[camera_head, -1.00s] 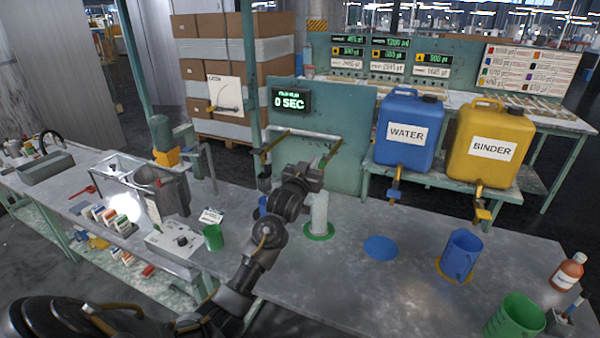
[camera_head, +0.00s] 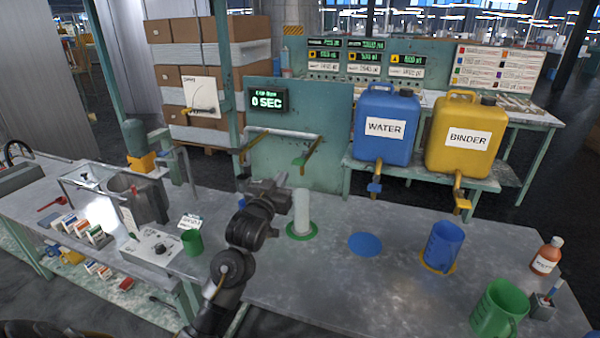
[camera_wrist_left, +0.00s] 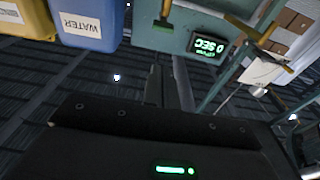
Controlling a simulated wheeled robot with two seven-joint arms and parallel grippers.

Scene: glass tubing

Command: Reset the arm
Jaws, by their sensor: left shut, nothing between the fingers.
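My left arm comes in from the bottom of the head view. Its left gripper (camera_head: 281,181) is raised above the bench, just left of and partly in front of the white cylinder (camera_head: 301,208) on a green disc. The fingers are together with nothing between them. In the left wrist view the two fingers (camera_wrist_left: 168,88) lie side by side, with the timer panel and the water tank beyond them. My right gripper is in neither view.
The grey bench (camera_head: 330,285) has free room at front centre. A blue disc (camera_head: 365,244), blue jug (camera_head: 442,245), green jug (camera_head: 497,308) and brown bottle (camera_head: 546,256) are to the right. Water (camera_head: 387,125) and binder (camera_head: 466,135) tanks stand behind. A green cup (camera_head: 192,242) is left.

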